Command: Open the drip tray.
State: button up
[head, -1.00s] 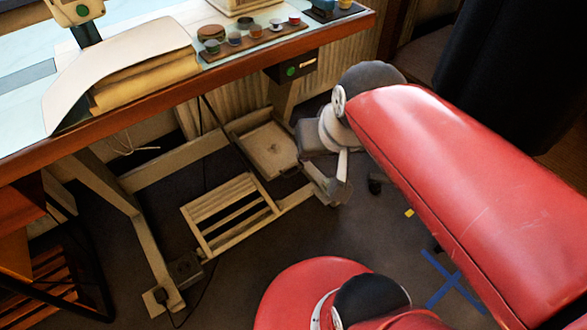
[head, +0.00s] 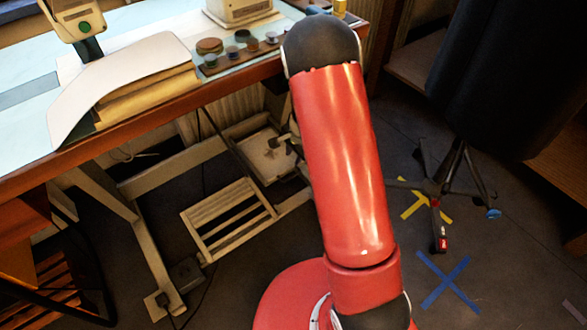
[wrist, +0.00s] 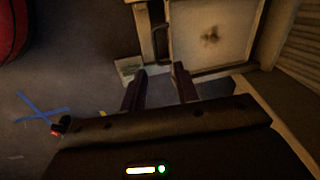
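A shallow, pale, square tray with a brown stain in its middle, which looks like the drip tray (head: 258,157), sits low under the table. Its floor and rim fill the upper right of the wrist view (wrist: 225,55). My gripper (wrist: 160,70) is open and empty, its two dark fingers apart at the tray's near left corner. The right fingertip overlaps the tray's edge in that view; I cannot tell if it touches. In the head view my gripper (head: 284,143) shows small beside my red arm, which hides the tray's right side.
The table (head: 130,135) carries a curved white sheet over boards and a row of small pots (head: 240,53). A slatted wooden rack (head: 230,220) stands left of the tray. A dark stand (head: 440,185) and blue tape cross (head: 446,282) are at right on open floor.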

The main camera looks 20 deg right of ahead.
aim_at(294, 176)
jog(key=shift+m, duration=0.5)
jog(key=x, duration=0.4)
jog(key=d+x, duration=0.1)
jog(key=x, duration=0.3)
jog(key=d+x, duration=0.1)
jog(key=x, duration=0.3)
jog(key=shift+s+a+f, duration=0.1)
jog(key=shift+s+f, duration=0.05)
jog(key=shift+f, duration=0.05)
jog(key=shift+c, duration=0.3)
grip_shut()
